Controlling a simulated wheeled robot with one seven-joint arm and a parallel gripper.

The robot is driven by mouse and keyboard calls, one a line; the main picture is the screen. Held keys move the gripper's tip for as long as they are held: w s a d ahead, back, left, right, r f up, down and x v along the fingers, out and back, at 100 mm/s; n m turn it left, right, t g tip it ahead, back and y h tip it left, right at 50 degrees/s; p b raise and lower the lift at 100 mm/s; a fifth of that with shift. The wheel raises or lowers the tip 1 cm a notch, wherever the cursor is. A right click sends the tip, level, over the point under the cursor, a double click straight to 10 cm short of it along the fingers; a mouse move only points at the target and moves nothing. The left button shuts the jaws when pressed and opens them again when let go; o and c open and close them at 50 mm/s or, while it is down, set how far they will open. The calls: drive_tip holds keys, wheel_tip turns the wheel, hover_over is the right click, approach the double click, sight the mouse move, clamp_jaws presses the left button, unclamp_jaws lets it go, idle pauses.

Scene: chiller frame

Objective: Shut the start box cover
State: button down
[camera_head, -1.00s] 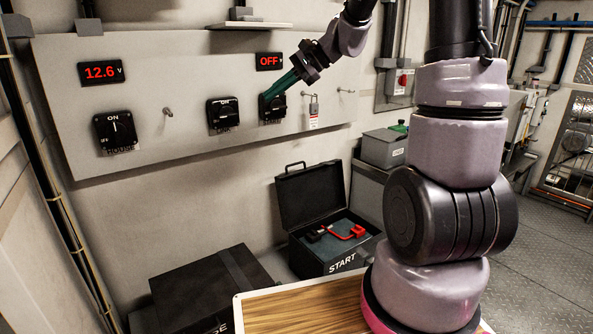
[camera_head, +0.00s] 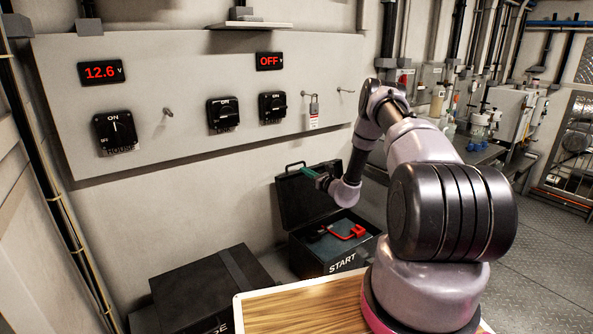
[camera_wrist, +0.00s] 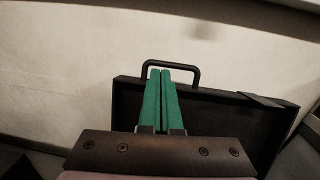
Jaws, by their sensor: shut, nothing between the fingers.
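The start box (camera_head: 322,257) is a dark box on the floor below the wall panel, with "START" on its front and red and black items inside. Its cover (camera_head: 296,207) stands open and upright at the back, leaning to the wall side, with a handle on its top edge. My gripper (camera_head: 306,171) is at the top of the cover, its green fingers pointing left near the handle. In the wrist view the shut, empty green fingers (camera_wrist: 160,72) overlap the handle (camera_wrist: 190,70) and the cover (camera_wrist: 215,105). I cannot tell whether they touch it.
A closed black case (camera_head: 205,290) lies left of the start box. A wooden-topped surface (camera_head: 300,312) is in front. The wall panel (camera_head: 190,80) carries several switches and two red displays. A bench with containers (camera_head: 480,130) stands at the right.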

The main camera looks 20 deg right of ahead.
sight(297, 172)
drive_tip(key=shift+m+h, duration=0.6)
drive_tip(key=w+f, duration=0.1)
drive_tip(key=w, duration=0.2)
drive_tip(key=w+a, duration=0.1)
drive_tip(key=w, duration=0.2)
drive_tip(key=w+f, duration=0.1)
drive_tip(key=w, duration=0.2)
drive_tip(key=shift+a+f, duration=0.3)
drive_tip(key=shift+a, duration=0.05)
drive_tip(key=s+d+f+t+y, duration=0.15)
drive_tip(key=s+d, duration=0.25)
drive_tip(key=s, duration=0.8)
drive_tip(key=s+d+f+t+h, duration=0.1)
drive_tip(key=s+d+f+t, duration=0.2)
drive_tip(key=s, duration=0.8)
drive_tip(key=s+d+f, duration=0.2)
drive_tip(key=s+f, duration=0.2)
drive_tip(key=f, duration=0.3)
drive_tip(key=s+d+f+y, duration=0.1)
drive_tip(key=s+d+f, duration=0.1)
drive_tip(key=s+f, duration=0.2)
drive_tip(key=shift+s+f, duration=0.3)
drive_tip(key=shift+f, duration=1.15)
drive_tip(key=shift+d, duration=0.1)
